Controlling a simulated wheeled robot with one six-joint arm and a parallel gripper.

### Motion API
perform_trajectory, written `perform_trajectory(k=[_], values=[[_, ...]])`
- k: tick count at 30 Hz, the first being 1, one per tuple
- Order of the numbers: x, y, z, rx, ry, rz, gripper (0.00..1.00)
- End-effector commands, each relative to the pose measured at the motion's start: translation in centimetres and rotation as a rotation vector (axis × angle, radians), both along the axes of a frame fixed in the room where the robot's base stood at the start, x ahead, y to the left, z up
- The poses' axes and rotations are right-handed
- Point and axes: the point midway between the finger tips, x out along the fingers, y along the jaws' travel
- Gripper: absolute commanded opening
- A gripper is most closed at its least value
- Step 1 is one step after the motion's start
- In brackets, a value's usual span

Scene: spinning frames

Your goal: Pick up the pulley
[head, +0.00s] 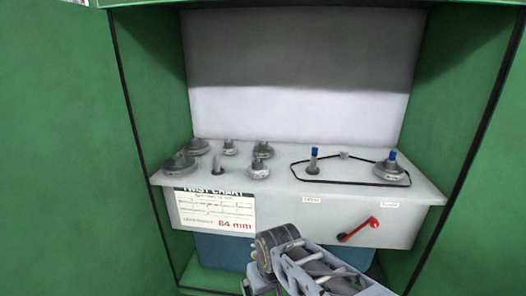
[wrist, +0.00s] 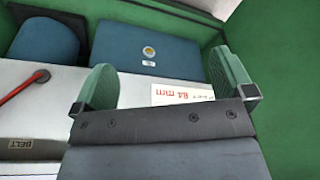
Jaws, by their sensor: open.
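Several grey pulleys stand on the left of a light grey shelf (head: 285,180): a large one (head: 179,166) at the front left, one behind it (head: 198,146), smaller ones (head: 230,147) (head: 262,150) and a low one (head: 259,168). Another pulley (head: 389,170) sits on a blue-tipped post at the right, with a thin black belt (head: 330,180) around it and a second blue-tipped post (head: 313,160). My gripper (wrist: 166,86) shows two green finger pads apart with nothing between them. My arm is low, in front of the shelf.
A white twist chart (head: 214,210) with red millimetre figures is on the shelf's front face. A red lever (head: 358,230) sits right of it. Green walls (head: 70,140) close in both sides. Blue boxes show below, one with a round emblem (wrist: 145,45).

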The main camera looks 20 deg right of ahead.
Motion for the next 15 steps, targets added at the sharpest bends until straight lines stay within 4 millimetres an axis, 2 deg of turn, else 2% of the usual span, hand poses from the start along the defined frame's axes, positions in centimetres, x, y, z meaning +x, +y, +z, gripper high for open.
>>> perform_trajectory(k=[9,15], values=[[0.0,0.0,0.2,0.0,0.0,0.0,1.0],[0.0,-0.5,2.8,0.001,0.058,-0.021,1.0]])
